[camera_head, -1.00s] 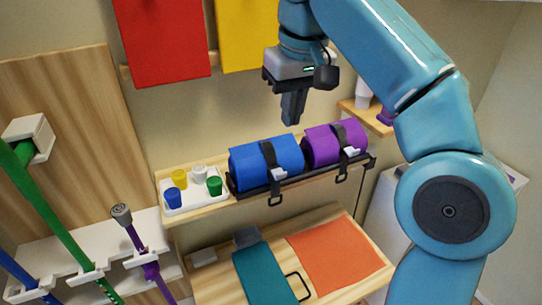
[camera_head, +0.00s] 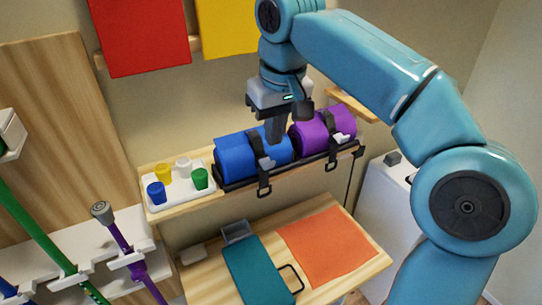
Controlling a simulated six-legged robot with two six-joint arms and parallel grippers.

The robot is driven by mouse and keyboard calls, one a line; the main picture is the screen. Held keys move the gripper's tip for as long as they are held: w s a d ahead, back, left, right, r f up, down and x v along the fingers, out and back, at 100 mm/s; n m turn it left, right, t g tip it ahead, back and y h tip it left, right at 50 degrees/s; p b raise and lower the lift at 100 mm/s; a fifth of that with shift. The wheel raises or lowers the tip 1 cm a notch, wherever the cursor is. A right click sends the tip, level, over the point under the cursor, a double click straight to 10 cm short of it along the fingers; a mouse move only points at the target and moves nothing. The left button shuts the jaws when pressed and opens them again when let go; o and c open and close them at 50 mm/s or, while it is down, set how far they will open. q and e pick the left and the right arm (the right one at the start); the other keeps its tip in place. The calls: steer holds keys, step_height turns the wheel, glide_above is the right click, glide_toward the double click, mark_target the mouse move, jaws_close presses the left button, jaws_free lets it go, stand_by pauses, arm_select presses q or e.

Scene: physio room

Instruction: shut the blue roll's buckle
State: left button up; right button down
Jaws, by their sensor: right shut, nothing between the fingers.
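The blue roll (camera_head: 232,160) lies on the wall shelf in a black rack. A black strap (camera_head: 252,143) goes over it near its right end. The strap's small grey buckle (camera_head: 267,163) is at the front of the roll, and a black loop (camera_head: 264,191) hangs below it. I cannot tell whether the buckle is fastened. My right gripper (camera_head: 275,141) is shut and empty, pointing down. Its fingertips overlap the right end of the blue roll, just above and right of the buckle; contact is unclear. My left gripper is not in view.
A strapped purple roll (camera_head: 311,137) lies close on the right. A white tray (camera_head: 181,203) with several coloured cups stands on the left of the shelf (camera_head: 150,176). Below, a wooden table (camera_head: 213,278) holds a teal board (camera_head: 258,272) and an orange mat (camera_head: 328,247).

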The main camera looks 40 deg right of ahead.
mark_target(269, 162)
steer(key=f, duration=0.3)
steer(key=w+f, duration=0.1)
steer(key=shift+d+f, duration=0.3)
steer(key=shift+f, duration=0.05)
steer(key=shift+a+f, duration=0.1)
steer(key=shift+f, duration=0.4)
steer(key=shift+w+f, duration=0.1)
steer(key=shift+w, duration=0.1)
